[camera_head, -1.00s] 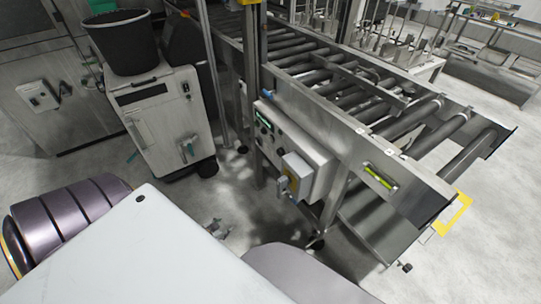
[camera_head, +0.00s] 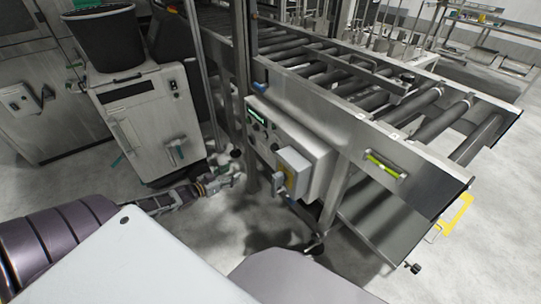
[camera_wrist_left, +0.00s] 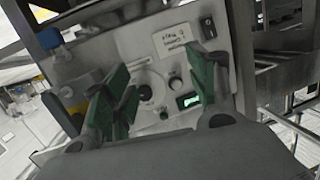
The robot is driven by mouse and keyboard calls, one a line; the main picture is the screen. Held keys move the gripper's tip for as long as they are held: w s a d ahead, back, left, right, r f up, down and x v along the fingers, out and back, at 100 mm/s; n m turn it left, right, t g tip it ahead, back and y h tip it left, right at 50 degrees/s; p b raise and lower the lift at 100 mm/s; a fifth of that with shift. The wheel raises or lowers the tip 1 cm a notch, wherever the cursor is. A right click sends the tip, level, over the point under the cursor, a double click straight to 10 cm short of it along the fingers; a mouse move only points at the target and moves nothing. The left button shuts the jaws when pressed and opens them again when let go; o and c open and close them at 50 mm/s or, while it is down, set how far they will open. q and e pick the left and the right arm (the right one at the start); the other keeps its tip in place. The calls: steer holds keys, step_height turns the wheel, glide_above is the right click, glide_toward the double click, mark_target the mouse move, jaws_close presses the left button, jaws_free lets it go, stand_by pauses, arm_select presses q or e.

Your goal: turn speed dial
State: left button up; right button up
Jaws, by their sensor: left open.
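A grey control box (camera_head: 315,152) is fixed to the side of the roller conveyor. Its panel faces the left wrist camera, with a round dial (camera_wrist_left: 146,92), a smaller knob (camera_wrist_left: 175,83) and a lit green display (camera_wrist_left: 188,100). Which one is the speed dial I cannot read. My left gripper (camera_head: 225,178) is left of the box in the head view, apart from it. In the left wrist view its green-padded fingers (camera_wrist_left: 166,72) are spread, with the dial and knob showing between them, nothing held. My right gripper is not in view.
A yellow-and-grey switch box (camera_head: 293,172) sticks out from the panel's right part. A steel post (camera_head: 250,160) stands beside the panel's left end. A white cabinet (camera_head: 150,115) with a black bin (camera_head: 103,42) stands at the left. Bare floor lies below the panel.

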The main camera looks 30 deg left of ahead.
mark_target(273, 149)
arm_select(q)
steer(key=w+d+r+m+t+h+b, duration=0.1)
steer(key=w+d+r+h+b, duration=0.1)
steer(key=d+r, duration=0.4)
steer(key=shift+w+r+h+b, duration=0.15)
steer(key=shift+r+h+b, duration=0.25)
steer(key=shift+r+h, duration=0.5)
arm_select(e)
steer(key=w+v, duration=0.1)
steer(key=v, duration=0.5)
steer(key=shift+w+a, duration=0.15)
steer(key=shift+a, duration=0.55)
arm_select(q)
steer(key=shift+w+f, duration=0.1)
steer(key=shift+w, duration=0.05)
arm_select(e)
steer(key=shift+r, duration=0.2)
